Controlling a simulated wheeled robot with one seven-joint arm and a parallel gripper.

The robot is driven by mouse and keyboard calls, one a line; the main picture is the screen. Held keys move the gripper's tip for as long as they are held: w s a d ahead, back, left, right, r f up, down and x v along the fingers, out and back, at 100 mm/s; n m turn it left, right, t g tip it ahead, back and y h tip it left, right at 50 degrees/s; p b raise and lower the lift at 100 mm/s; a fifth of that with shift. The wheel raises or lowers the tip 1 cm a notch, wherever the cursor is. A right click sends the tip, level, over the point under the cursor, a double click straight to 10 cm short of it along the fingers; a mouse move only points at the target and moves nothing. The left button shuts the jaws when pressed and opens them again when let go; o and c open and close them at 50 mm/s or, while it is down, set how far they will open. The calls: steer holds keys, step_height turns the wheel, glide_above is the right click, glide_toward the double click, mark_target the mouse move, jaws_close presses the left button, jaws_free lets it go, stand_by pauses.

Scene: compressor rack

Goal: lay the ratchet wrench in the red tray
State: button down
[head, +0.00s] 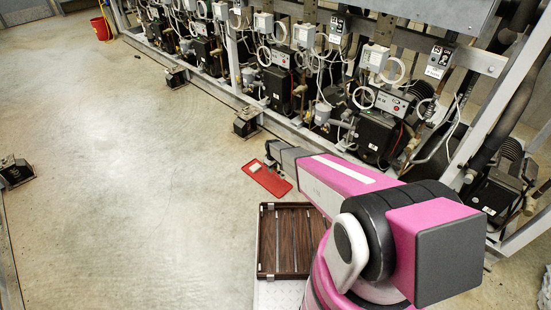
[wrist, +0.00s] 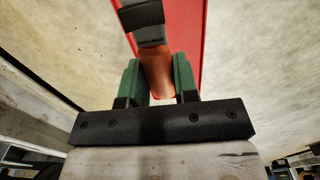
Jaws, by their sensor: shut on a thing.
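The red tray (head: 270,182) lies on the floor in front of the rack, and part of it shows behind my fingers in the wrist view (wrist: 190,30). My gripper (wrist: 160,82), with green fingers, is shut on an orange-brown handle, which I take for the ratchet wrench (wrist: 157,72). A dark grey and black part (wrist: 145,22) with a pale band shows beyond the handle and looks joined to it. In the head view my gripper (head: 270,160) is over the tray's far end. The wrench's height above the tray is unclear.
A small pale item (head: 255,168) shows at the red tray. A brown slatted case (head: 267,240) stands nearer, beside my arm. The compressor rack (head: 300,90) runs along the right, with a mounting foot (head: 246,122) near the tray. The floor to the left is largely clear.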

mark_target(272, 182)
steer(key=shift+s+a+f, duration=0.1)
steer(key=shift+f, duration=5.4)
steer(key=shift+f, duration=0.6)
steer(key=c, duration=1)
jaws_free()
steer(key=shift+f, duration=0.15)
steer(key=shift+c, duration=0.4)
steer(key=shift+o, duration=0.6)
steer(key=shift+r, duration=3.75)
